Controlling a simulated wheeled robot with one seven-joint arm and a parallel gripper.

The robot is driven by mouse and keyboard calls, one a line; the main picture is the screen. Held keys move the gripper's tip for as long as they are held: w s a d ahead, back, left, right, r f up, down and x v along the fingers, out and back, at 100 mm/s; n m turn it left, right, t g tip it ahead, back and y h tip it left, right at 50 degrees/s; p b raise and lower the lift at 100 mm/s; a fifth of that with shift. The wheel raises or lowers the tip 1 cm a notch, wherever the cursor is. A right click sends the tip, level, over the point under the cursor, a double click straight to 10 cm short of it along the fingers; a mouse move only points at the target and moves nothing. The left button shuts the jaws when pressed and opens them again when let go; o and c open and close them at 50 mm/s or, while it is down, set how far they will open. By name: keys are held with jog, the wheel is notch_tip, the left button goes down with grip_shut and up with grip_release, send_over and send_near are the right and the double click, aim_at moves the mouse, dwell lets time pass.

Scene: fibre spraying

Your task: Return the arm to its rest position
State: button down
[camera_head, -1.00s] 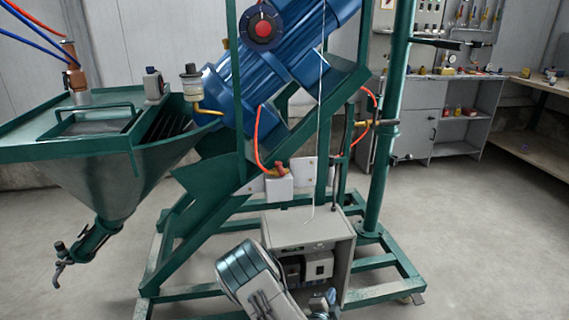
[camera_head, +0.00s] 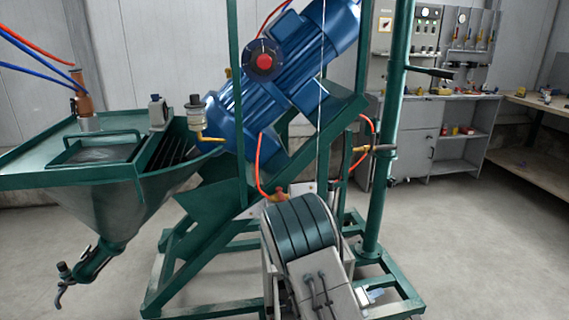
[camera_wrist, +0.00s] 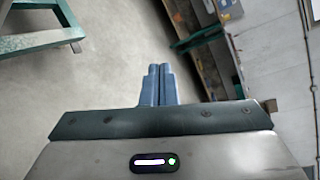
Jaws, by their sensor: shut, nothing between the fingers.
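In the wrist view my gripper (camera_wrist: 158,85) points out over the bare concrete floor. Its two blue-grey fingers lie side by side, shut, with nothing between them. In the head view my arm (camera_head: 303,235) rises from the bottom centre, with a ribbed dark green joint and a grey link. It stands in front of the lower frame of the spraying machine and hides much of the grey box there. The fingers cannot be made out clearly in the head view.
The green-framed machine carries a blue motor (camera_head: 285,75) and a hopper (camera_head: 105,195) at left. A grey cabinet (camera_head: 455,150) and a wooden bench (camera_head: 525,165) stand at back right. The floor (camera_head: 470,255) at right is clear. Green frame legs (camera_wrist: 40,35) show in the wrist view.

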jog(key=s+d+r+m+g+y+p, duration=0.2)
jog(key=s+r+m+g+y+p, duration=0.5)
jog(key=s+r+m, duration=0.95)
jog(key=s+a+r+m+t+y+p, duration=0.1)
jog(key=a+r+m, duration=0.4)
jog(key=m, duration=0.5)
jog(key=s+a+r+m+t+y+p, duration=0.1)
jog(key=s+a+r+m+y+p, duration=0.3)
jog(key=r+m, duration=0.5)
jog(key=shift+s+a+r+m+y, duration=0.35)
jog(key=shift+s+a+m+y, duration=0.2)
jog(key=shift+s+a+y, duration=0.45)
jog(key=shift+w+a, duration=0.2)
